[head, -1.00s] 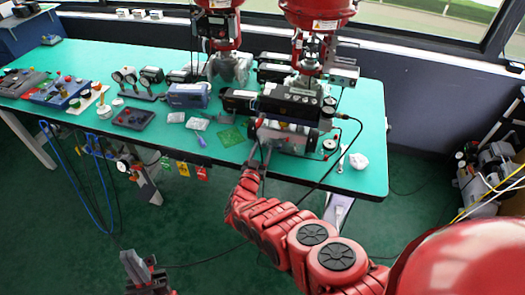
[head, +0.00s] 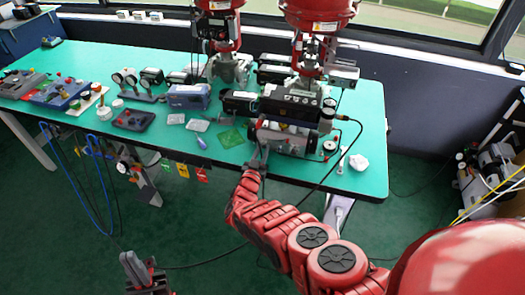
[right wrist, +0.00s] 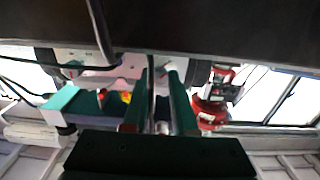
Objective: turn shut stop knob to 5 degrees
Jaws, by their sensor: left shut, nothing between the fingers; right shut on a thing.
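The valve positioner (head: 286,137) is a dark and silver unit at the bench's front edge, under a red actuator (head: 318,14). My right gripper (head: 259,157) reaches its left front side and is shut on a small part there. I take this to be the stop knob, but the fingers hide it in the head view and its angle cannot be read. In the right wrist view my right gripper's fingers (right wrist: 157,105) point up at the unit's underside. My left gripper (head: 134,268) is shut and empty, low in front of the bench.
The green bench (head: 365,120) holds a second red actuator (head: 218,8), a blue box (head: 188,96) and small gauges (head: 124,78). A black cable hangs near my right arm.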

